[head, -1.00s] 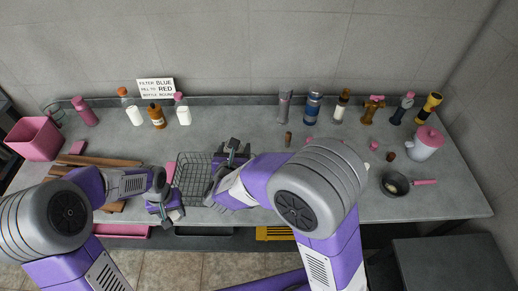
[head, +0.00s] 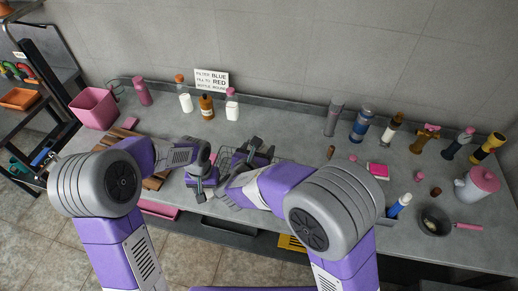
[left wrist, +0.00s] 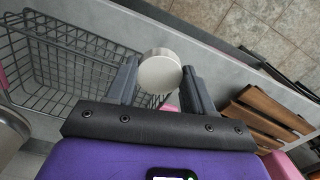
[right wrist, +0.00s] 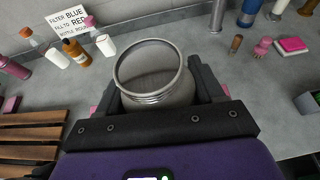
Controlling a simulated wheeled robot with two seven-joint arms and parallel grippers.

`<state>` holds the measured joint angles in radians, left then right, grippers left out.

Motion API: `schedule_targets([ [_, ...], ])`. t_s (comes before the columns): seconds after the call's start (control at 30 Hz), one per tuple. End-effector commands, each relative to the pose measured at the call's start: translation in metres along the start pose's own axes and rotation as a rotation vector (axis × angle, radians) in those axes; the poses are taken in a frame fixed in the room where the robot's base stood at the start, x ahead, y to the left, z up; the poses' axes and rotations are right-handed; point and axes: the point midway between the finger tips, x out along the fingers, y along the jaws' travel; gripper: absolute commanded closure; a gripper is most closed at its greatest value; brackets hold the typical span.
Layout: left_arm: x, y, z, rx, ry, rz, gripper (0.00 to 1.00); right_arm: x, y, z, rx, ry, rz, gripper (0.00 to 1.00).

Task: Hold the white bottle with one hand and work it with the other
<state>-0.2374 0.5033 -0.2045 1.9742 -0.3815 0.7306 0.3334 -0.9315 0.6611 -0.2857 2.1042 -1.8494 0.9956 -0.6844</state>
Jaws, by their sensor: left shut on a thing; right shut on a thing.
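My right gripper (right wrist: 160,90) is shut on a pale wide-mouthed bottle (right wrist: 152,98), whose round mouth is open and whose threaded neck shows in the right wrist view. My left gripper (left wrist: 158,80) is shut on a round white cap (left wrist: 159,71), which shows end-on between its fingers. The cap is off the bottle. In the head view my left gripper (head: 197,182) is to the left of my right gripper (head: 252,152), both over the counter's front part. The held bottle and cap cannot be made out clearly there.
A wire basket (left wrist: 60,70) lies below the grippers. A sign (head: 211,80) and several bottles stand along the back wall. A pink bin (head: 94,107) is at the left. A pan (head: 436,222) and a pink-lidded white jug (head: 476,186) are at the right.

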Motion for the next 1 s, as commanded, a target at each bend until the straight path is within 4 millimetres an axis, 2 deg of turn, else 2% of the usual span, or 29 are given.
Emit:
schedule_targets([
  [0.03,-0.012,0.005,-0.014,0.008,0.007,0.001,0.76,0.0,0.0,0.001,0.001,-0.002,0.0,0.88],
  [0.2,-0.058,0.027,-0.052,0.046,0.007,0.002,0.76,0.0,0.0,0.001,0.001,-0.002,0.0,0.88],
  [0.33,-0.097,0.046,-0.074,0.077,0.007,0.002,0.76,0.0,0.0,0.001,0.001,-0.002,0.0,0.88],
  [0.5,-0.151,0.072,-0.091,0.118,0.006,0.004,0.76,0.0,0.0,0.001,0.001,-0.002,0.0,0.88],
  [0.67,-0.202,0.098,-0.095,0.166,0.007,0.004,0.76,0.0,0.0,0.001,0.001,-0.002,0.0,0.88],
  [0.8,-0.24,0.126,-0.084,0.221,0.004,0.003,0.76,0.0,0.0,0.001,0.001,-0.002,0.0,0.88],
  [1.0,-0.265,0.152,-0.062,0.27,0.001,0.002,0.76,0.0,0.0,0.001,0.001,-0.002,0.0,0.88],
])
